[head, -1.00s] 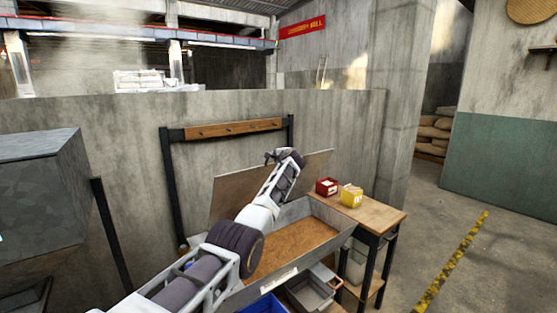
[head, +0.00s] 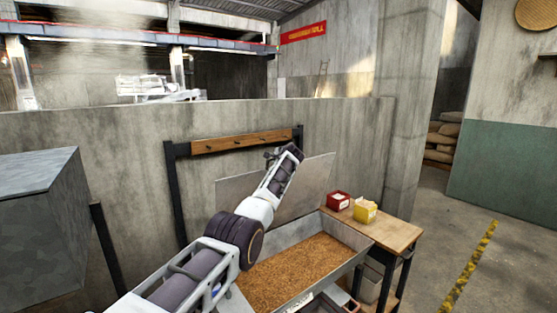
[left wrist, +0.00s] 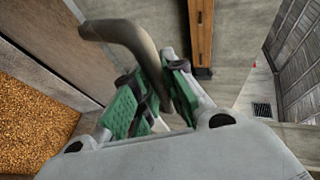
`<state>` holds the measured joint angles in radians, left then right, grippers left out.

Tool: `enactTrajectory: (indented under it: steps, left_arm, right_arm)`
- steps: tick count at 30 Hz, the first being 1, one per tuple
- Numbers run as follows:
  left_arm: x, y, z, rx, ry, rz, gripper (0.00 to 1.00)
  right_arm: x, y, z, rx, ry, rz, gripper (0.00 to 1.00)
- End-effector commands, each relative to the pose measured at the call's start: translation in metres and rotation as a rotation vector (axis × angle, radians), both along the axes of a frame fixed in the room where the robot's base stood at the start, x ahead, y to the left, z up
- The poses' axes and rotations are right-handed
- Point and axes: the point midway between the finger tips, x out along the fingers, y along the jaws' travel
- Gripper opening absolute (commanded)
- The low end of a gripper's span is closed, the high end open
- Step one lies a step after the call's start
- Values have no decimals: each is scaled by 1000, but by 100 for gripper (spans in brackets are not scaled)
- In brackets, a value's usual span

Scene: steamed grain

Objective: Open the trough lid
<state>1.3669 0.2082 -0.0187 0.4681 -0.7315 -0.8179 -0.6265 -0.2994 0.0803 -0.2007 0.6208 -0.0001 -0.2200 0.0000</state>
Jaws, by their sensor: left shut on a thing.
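The trough (head: 365,243) is a grey metal box filled with brown grain (head: 298,268). Its flat grey lid (head: 318,182) stands raised along the back side, close to upright. My left gripper (head: 272,156) is at the lid's upper edge, with my arm crossing in front of the lid. In the left wrist view, my left gripper's green pads (left wrist: 152,98) are closed around a curved brown-grey handle (left wrist: 125,35). The lid (left wrist: 50,45) and grain (left wrist: 32,122) show at the left there. My right gripper is not in view.
A wooden side table (head: 385,230) to the right carries a red box (head: 338,201) and a yellow box (head: 365,211). A wooden peg rail (head: 242,142) on a black frame stands behind the lid, before a concrete wall. A grey block (head: 40,225) is at the left.

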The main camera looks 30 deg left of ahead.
Motion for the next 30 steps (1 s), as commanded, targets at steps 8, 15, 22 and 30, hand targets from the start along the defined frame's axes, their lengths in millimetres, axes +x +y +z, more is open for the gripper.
enactTrajectory:
  steps: [8, 15, 22, 30]
  left_arm:
    - [0, 2, 3, -1, -5, 2, 0]
    - [0, 1, 2, -1, -3, 1, 35]
    - [0, 1, 0, -1, -1, 0, 35]
    - [-1, 0, 0, 0, 0, 0, 35]
  right_arm:
    - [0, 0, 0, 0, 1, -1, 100]
    - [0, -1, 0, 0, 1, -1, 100]
    - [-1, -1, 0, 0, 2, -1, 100]
    - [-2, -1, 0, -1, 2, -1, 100]
